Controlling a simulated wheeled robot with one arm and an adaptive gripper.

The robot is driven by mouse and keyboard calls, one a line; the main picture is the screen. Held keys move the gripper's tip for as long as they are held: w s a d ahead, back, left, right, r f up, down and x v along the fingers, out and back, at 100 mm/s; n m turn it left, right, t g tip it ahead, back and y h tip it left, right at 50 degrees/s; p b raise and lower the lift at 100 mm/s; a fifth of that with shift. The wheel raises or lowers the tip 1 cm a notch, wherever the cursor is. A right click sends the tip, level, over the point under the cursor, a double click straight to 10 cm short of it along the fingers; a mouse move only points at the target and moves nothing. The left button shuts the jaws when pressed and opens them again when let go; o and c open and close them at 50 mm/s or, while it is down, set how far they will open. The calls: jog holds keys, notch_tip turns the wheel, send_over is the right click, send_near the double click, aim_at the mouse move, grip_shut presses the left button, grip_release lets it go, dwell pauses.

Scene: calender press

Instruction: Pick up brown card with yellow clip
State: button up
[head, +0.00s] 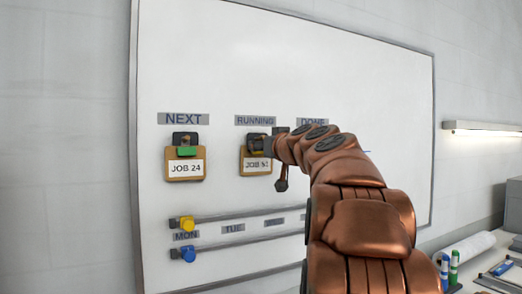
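The brown card (255,163) with a white label reading JOB and a partly covered number hangs on the whiteboard under the RUNNING label. A dark holder with a small yellowish part, likely the yellow clip (257,150), shows at its top edge. My gripper (268,146) is at the upper right of this card, at clip height, and covers part of the clip and the card's right edge. I cannot tell whether its fingers touch or grip the clip. My copper-coloured arm reaches in from the lower right.
Another brown card (185,165), JOB 24, with a green clip (187,151) hangs under NEXT. Below, a yellow slider (186,223) and a blue slider (188,254) sit on rails on the whiteboard (210,60). Markers (453,268) stand on the desk at lower right.

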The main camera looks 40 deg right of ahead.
jog(key=shift+r, duration=0.2)
jog(key=b+v, duration=0.4)
jog(key=v, duration=1.4)
jog(key=shift+r, duration=0.4)
jog(key=shift+s+a, duration=0.1)
jog(key=shift+s, duration=0.1)
jog(key=v, duration=0.2)
jog(key=b+v, duration=0.1)
jog(key=v, duration=0.1)
jog(key=shift+r, duration=0.4)
dwell(0.8)
jog(key=shift+s, duration=0.15)
